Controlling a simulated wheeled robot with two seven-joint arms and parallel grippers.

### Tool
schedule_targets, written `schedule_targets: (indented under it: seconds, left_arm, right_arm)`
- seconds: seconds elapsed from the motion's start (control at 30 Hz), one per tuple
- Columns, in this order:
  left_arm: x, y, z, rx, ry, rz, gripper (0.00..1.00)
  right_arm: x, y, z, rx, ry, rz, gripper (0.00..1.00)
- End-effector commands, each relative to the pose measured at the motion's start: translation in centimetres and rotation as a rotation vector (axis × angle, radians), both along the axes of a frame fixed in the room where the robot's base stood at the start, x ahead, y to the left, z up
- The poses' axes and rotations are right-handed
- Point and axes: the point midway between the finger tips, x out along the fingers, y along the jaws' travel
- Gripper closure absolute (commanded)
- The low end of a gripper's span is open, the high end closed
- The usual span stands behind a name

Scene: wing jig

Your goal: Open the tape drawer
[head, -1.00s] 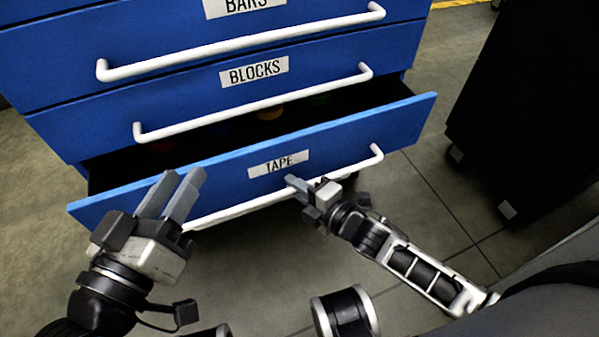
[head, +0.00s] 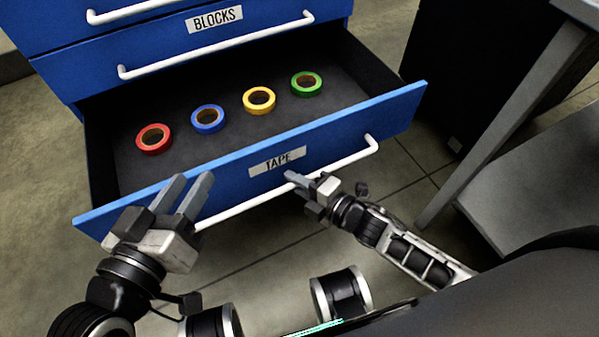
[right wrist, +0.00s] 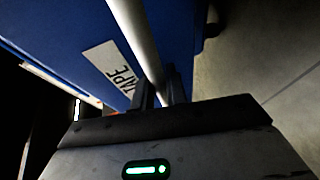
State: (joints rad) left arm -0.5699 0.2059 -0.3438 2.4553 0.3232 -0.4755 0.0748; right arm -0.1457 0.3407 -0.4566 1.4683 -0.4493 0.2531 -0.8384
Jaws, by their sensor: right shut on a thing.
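The tape drawer (head: 225,165) is the blue drawer labelled TAPE, pulled well out of the cabinet. Its white bar handle (head: 340,158) runs along the front; it also shows in the right wrist view (right wrist: 134,30). My right gripper (head: 293,177) is shut on this handle near its middle; its fingers (right wrist: 160,92) meet the bar in the wrist view. My left gripper (head: 196,184) is in front of the drawer's left part, its fingers apart and nothing seen between them. Red (head: 154,138), blue (head: 208,118), yellow (head: 259,100) and green (head: 306,84) tape rolls lie inside.
The BLOCKS drawer (head: 165,50) above is shut. A dark cabinet (head: 470,60) stands at the right back. A grey table leg and shelf (head: 530,170) are at the right. Floor is clear left of the cabinet.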

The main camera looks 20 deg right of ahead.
Motion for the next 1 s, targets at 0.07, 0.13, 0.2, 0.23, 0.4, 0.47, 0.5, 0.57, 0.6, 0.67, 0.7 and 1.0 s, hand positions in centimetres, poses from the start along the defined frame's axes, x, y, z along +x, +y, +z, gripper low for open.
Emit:
schedule_targets:
  seconds: [0.07, 0.13, 0.2, 0.23, 0.4, 0.47, 0.5, 0.57, 0.6, 0.67, 0.7, 1.0]
  left_arm:
    - [-0.03, 0.04, -0.20, 0.010, 0.005, 0.000, 0.64]
    - [-0.07, 0.07, -0.29, 0.014, 0.006, 0.000, 0.64]
    - [-0.12, 0.09, -0.35, 0.017, 0.007, -0.001, 0.64]
    - [-0.13, 0.09, -0.36, 0.018, 0.007, -0.002, 0.64]
    - [-0.16, 0.10, -0.41, 0.020, 0.008, -0.003, 0.64]
    - [-0.17, 0.10, -0.41, 0.019, 0.008, -0.004, 0.64]
    - [-0.17, 0.10, -0.41, 0.019, 0.008, -0.004, 0.64]
    - [-0.17, 0.10, -0.40, 0.019, 0.007, -0.004, 0.64]
    - [-0.17, 0.10, -0.39, 0.019, 0.007, -0.004, 0.64]
    - [-0.17, 0.10, -0.38, 0.019, 0.007, -0.004, 0.64]
    - [-0.17, 0.10, -0.36, 0.019, 0.007, -0.004, 0.64]
    - [-0.10, 0.04, 0.30, 0.013, 0.000, -0.004, 0.64]
  right_arm:
    - [-0.21, 0.10, 0.07, 0.001, 0.000, 0.004, 1.00]
    - [-0.31, 0.16, 0.06, 0.001, 0.000, 0.007, 1.00]
    - [-0.37, 0.20, 0.04, 0.001, -0.001, 0.008, 1.00]
    - [-0.38, 0.20, 0.04, 0.001, -0.001, 0.008, 1.00]
    - [-0.38, 0.19, 0.03, 0.001, 0.000, 0.008, 1.00]
    - [-0.37, 0.19, 0.03, 0.001, 0.000, 0.008, 1.00]
    - [-0.37, 0.19, 0.03, 0.001, 0.000, 0.008, 1.00]
    - [-0.37, 0.19, 0.03, 0.001, 0.000, 0.008, 0.72]
    - [-0.38, 0.19, 0.02, 0.001, 0.000, 0.008, 0.64]
    - [-0.37, 0.19, 0.03, 0.000, -0.001, 0.008, 0.64]
    - [-0.38, 0.19, 0.02, 0.000, -0.001, 0.008, 0.64]
    - [-0.62, -0.12, 0.23, -0.001, 0.000, 0.011, 0.64]
